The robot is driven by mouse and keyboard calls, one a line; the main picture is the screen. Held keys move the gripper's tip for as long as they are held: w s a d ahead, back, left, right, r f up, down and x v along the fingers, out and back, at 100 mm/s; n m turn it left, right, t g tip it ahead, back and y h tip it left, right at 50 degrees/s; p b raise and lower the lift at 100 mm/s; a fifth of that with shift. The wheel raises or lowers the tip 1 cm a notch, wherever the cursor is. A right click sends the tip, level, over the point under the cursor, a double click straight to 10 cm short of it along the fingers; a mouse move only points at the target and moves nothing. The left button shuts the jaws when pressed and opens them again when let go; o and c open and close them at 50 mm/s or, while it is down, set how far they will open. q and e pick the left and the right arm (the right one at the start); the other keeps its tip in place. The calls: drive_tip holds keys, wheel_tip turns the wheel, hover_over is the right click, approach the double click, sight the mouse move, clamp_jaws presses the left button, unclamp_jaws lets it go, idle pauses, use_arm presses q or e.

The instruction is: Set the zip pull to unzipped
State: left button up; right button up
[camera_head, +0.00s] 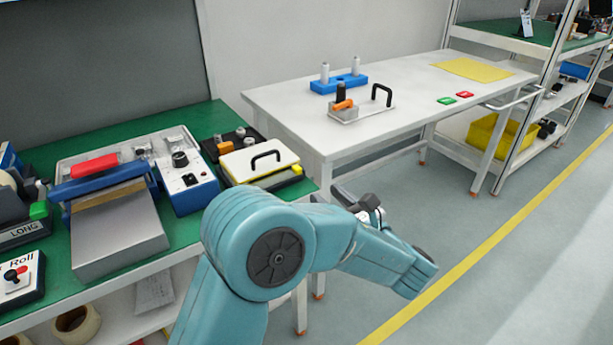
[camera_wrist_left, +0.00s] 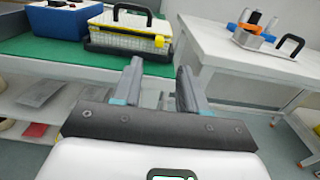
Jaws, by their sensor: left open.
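A white and yellow case (camera_head: 259,162) with a black handle stands at the right end of the green bench. It also shows at the top of the left wrist view (camera_wrist_left: 122,34). A small yellow tab (camera_head: 297,169) sits at its right front corner and shows in the left wrist view (camera_wrist_left: 159,41); I cannot tell whether this is the zip pull or how it is set. My left gripper (camera_head: 350,197) is open and empty, out in front of the bench end, apart from the case. In the left wrist view its two fingers (camera_wrist_left: 160,68) point towards the case. My right gripper is not in view.
The green bench (camera_head: 226,113) carries a blue device (camera_head: 187,170) and a grey box (camera_head: 120,235) left of the case. A white table (camera_head: 420,95) stands behind, with a blue block (camera_head: 338,84) and a handled plate. Open floor lies right of my arm.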

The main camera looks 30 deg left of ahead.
sight(299, 172)
use_arm(q)
drive_tip(key=b+x, duration=0.1)
drive_tip(key=x, duration=0.9)
drive_tip(key=shift+a+b, duration=0.35)
clamp_jaws()
